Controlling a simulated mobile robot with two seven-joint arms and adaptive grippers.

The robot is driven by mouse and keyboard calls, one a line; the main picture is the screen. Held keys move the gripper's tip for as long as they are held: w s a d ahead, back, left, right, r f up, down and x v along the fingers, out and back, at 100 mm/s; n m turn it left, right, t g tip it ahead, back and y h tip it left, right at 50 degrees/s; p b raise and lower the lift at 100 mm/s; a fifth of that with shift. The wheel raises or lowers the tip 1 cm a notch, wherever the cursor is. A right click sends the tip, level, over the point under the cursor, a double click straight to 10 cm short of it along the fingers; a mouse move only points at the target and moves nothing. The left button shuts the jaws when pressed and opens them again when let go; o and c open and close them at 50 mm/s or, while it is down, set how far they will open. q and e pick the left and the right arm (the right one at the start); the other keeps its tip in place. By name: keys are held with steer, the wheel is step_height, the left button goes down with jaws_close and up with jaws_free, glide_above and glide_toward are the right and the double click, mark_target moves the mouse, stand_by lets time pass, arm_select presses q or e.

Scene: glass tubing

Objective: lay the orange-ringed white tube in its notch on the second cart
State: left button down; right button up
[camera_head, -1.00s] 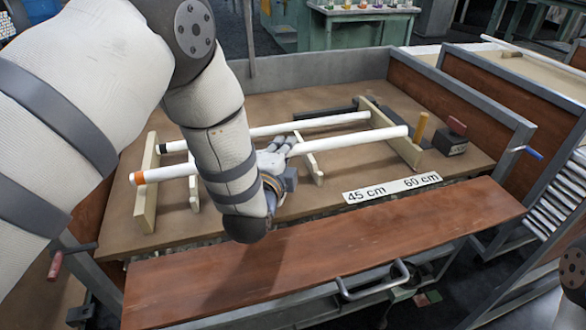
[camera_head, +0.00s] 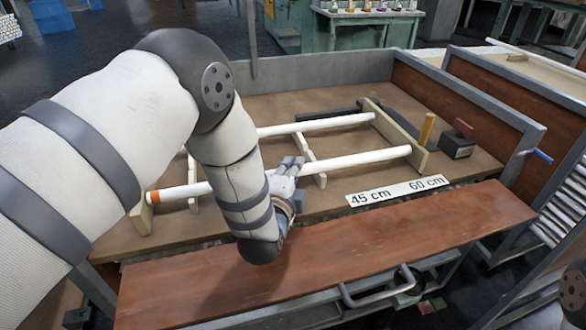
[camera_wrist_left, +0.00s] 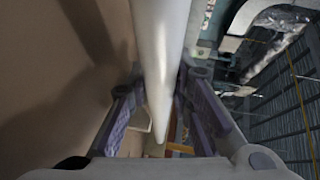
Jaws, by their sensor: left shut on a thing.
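The orange-ringed white tube (camera_head: 345,161) lies lengthwise over the cart in the head view, with its orange ring (camera_head: 153,197) at the left end. My left gripper (camera_head: 287,172) is shut on it near its middle. In the left wrist view the tube (camera_wrist_left: 160,60) runs between the two fingers of the gripper (camera_wrist_left: 160,115). The tube's left end is by the pale left end board (camera_head: 142,217), and its right end is by the right end board (camera_head: 392,128). I cannot tell whether it touches the notches. My right gripper is out of view.
A second white tube (camera_head: 330,123) lies parallel behind, its left end hidden by my arm. A length label (camera_head: 397,190), an orange peg (camera_head: 427,128) and a dark block (camera_head: 457,147) are at the right. A red-brown plank (camera_head: 440,225) runs along the front. Another cart stands at right.

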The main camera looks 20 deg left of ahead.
arm_select(q)
steer(key=c, duration=1.4)
jaws_free()
steer(key=shift+c, duration=0.2)
steer(key=shift+r, duration=0.8)
steer(key=s+r+p, duration=0.1)
steer(key=s+p, duration=0.1)
steer(key=s, duration=1)
steer(key=shift+d+r, duration=0.3)
steer(key=shift+d, duration=0.15)
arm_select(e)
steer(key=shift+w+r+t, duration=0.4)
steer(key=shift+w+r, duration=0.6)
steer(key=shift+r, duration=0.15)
arm_select(q)
steer(key=shift+w, duration=0.1)
